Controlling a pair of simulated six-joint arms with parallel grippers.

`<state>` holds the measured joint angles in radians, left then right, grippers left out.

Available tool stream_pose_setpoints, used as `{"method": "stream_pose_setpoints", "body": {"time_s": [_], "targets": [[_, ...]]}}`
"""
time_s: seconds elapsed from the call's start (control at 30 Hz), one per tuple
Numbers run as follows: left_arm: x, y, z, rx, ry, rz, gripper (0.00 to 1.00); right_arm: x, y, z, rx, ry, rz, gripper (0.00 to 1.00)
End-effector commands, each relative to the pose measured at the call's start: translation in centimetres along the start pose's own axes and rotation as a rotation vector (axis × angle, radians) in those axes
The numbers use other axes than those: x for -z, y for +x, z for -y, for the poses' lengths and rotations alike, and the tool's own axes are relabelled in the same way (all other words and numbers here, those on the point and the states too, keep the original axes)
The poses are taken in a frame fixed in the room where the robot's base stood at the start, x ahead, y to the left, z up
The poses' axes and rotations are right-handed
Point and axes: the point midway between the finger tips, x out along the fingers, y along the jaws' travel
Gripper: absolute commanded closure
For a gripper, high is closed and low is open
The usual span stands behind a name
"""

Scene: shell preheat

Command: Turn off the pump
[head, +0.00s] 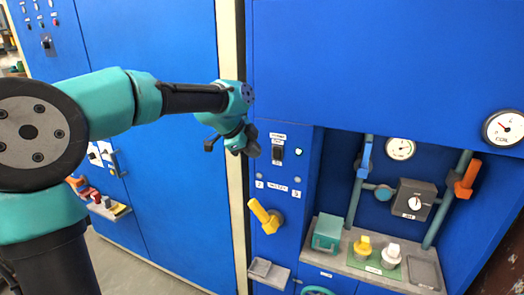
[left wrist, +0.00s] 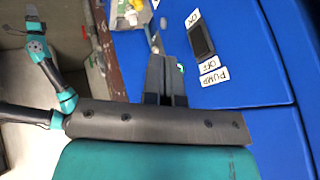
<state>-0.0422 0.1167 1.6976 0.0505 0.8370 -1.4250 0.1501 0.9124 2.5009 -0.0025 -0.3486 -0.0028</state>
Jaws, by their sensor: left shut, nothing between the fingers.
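The pump switch (head: 277,154) is a dark rocker on the narrow blue panel, under a small label. In the left wrist view, the switch (left wrist: 201,40) lies between an ON label (left wrist: 193,18) and an OFF label (left wrist: 209,64), with a PUMP label (left wrist: 215,77) beyond OFF. Which way it is pressed I cannot tell. My left gripper (head: 250,141) is shut and empty, just left of the switch in the head view and apart from it. Its fingers (left wrist: 166,65) also show in the left wrist view. My right gripper (left wrist: 29,11) appears small and unclear there.
A pale round lamp (head: 299,152) sits right of the switch. Below are a yellow handle (head: 264,216) and a small tray (head: 268,271). To the right, a recess holds pipes, a gauge (head: 400,149), a grey box (head: 412,199) and a shelf with yellow and white knobs.

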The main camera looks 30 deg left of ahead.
Motion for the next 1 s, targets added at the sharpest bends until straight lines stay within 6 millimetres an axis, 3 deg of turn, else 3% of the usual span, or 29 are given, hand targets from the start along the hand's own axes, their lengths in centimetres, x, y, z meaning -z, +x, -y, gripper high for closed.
{"method": "stream_pose_setpoints", "body": {"time_s": [0.1,0.3,0.67,1.0], "targets": [[1.4,-3.2,0.6,0.032,0.032,-0.021,1.00,0.0,0.0,0.0,0.000,0.000,0.000,0.57],[2.0,-4.5,0.8,0.043,0.048,-0.029,1.00,0.0,0.0,0.0,0.000,0.000,0.000,0.57],[2.0,-4.0,0.8,0.042,0.046,-0.028,1.00,0.0,0.0,0.0,0.000,0.000,0.000,0.57],[2.1,0.2,0.9,0.039,0.046,-0.028,1.00,0.0,0.0,0.0,0.000,0.000,0.000,0.57]]}}
